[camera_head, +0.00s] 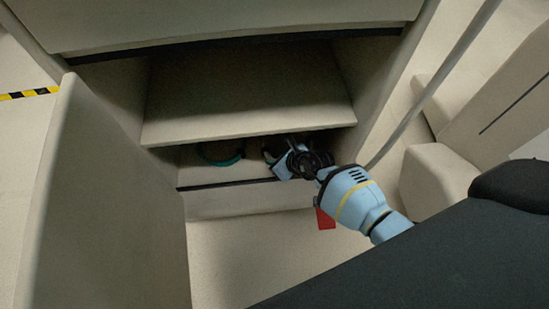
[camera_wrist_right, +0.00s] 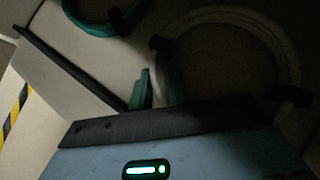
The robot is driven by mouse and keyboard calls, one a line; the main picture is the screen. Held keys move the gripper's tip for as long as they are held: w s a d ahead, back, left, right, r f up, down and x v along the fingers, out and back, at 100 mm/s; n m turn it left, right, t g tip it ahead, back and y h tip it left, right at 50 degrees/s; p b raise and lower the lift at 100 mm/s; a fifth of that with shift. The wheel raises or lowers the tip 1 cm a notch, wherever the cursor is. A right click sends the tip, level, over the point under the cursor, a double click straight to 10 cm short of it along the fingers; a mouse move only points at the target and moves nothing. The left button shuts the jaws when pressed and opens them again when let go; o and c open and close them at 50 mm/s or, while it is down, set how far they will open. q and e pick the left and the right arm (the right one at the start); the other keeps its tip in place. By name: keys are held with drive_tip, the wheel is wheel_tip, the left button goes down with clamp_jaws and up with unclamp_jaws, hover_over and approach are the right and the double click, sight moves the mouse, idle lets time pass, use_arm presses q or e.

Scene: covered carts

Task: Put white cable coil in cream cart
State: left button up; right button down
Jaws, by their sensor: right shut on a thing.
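The white cable coil (camera_wrist_right: 292,58) is a pale ring with dark ties, in shadow on the right of the right wrist view. My right gripper (camera_head: 284,160) reaches into the lower compartment of the cream cart (camera_head: 250,204). In the right wrist view its green fingertips (camera_wrist_right: 156,90) are at the coil's near left side, shut on it. In the head view the coil is mostly hidden by the gripper and shadow. My left gripper is not in view.
A teal coil (camera_head: 220,155) lies left of the gripper in the lower compartment. The shelf (camera_head: 245,125) above it is bare. The cart's open door (camera_head: 105,200) stands at left. A red piece (camera_head: 325,218) shows below my right wrist. A grey pole (camera_head: 435,85) rises at right.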

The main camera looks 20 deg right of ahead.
drive_tip(key=shift+f, duration=0.15)
drive_tip(key=c, duration=1.3)
unclamp_jaws()
drive_tip(key=shift+r, duration=0.25)
drive_tip(key=p+v, duration=0.4)
drive_tip(key=v, duration=0.2)
drive_tip(key=shift+s+r+p, duration=0.15)
drive_tip(key=shift+p, duration=0.15)
drive_tip(key=shift+s+d+r, duration=0.2)
drive_tip(key=shift+s+r, duration=0.1)
drive_tip(key=shift+s, duration=0.05)
